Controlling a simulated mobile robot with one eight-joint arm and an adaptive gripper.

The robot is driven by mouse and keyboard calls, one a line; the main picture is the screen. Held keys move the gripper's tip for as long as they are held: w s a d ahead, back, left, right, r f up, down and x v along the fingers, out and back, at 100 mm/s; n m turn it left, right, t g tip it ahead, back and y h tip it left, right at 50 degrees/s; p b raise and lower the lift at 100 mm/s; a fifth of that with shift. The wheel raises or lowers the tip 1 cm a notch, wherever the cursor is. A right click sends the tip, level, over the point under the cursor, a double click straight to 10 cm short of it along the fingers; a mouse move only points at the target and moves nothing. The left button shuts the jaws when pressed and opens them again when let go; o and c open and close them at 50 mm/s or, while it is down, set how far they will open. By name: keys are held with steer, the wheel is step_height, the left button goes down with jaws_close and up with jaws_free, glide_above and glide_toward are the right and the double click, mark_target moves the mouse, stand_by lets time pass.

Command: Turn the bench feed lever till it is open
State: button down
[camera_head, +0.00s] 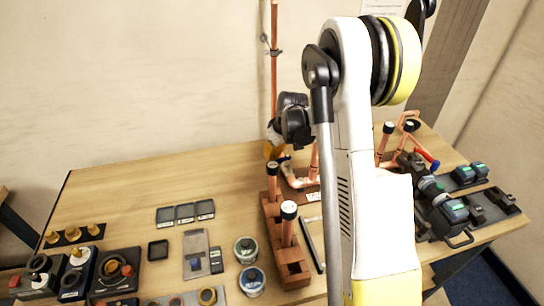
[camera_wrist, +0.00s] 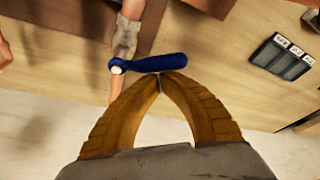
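A blue lever (camera_wrist: 150,64) is pivoted on a grey metal valve body (camera_wrist: 126,36) on a copper pipe. In the wrist view the lever lies crosswise to the pipe, pointing right. My gripper (camera_wrist: 160,79) has its brown fingers closed tip to tip, with nothing visible between them. The tips are right at the lever's long side, near its free end; I cannot tell whether they touch it. In the head view my gripper (camera_head: 271,150) is partly hidden by my wrist, low over the pipework, and a bit of the blue lever (camera_head: 284,159) shows beside it.
Capped copper pipes stand in a wooden block (camera_head: 272,232) in front. A red lever (camera_head: 426,158) is on pipework at the right. A tall copper pipe (camera_head: 274,60) rises at the wall. Small dark trays (camera_head: 186,212) and tins (camera_head: 246,250) lie left of the block. The table's back left is clear.

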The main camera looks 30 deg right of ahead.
steer(key=shift+s+n+b, duration=0.3)
steer(key=shift+s+n, duration=0.05)
steer(key=shift+n, duration=0.35)
steer(key=n, duration=0.1)
steer(key=s+n+y+b, duration=0.1)
steer(key=shift+s+f+n+g, duration=0.1)
steer(key=shift+s+n+g, duration=0.2)
steer(key=shift+n, duration=0.1)
steer(key=shift+s+d+b, duration=0.15)
steer(key=shift+s+b, duration=0.35)
steer(key=shift+s, duration=0.1)
steer(key=shift+s+d+b, duration=0.3)
steer(key=shift+s+b, duration=0.05)
steer(key=shift+s, duration=0.3)
steer(key=shift+s+d, duration=0.1)
steer(key=shift+d, duration=0.05)
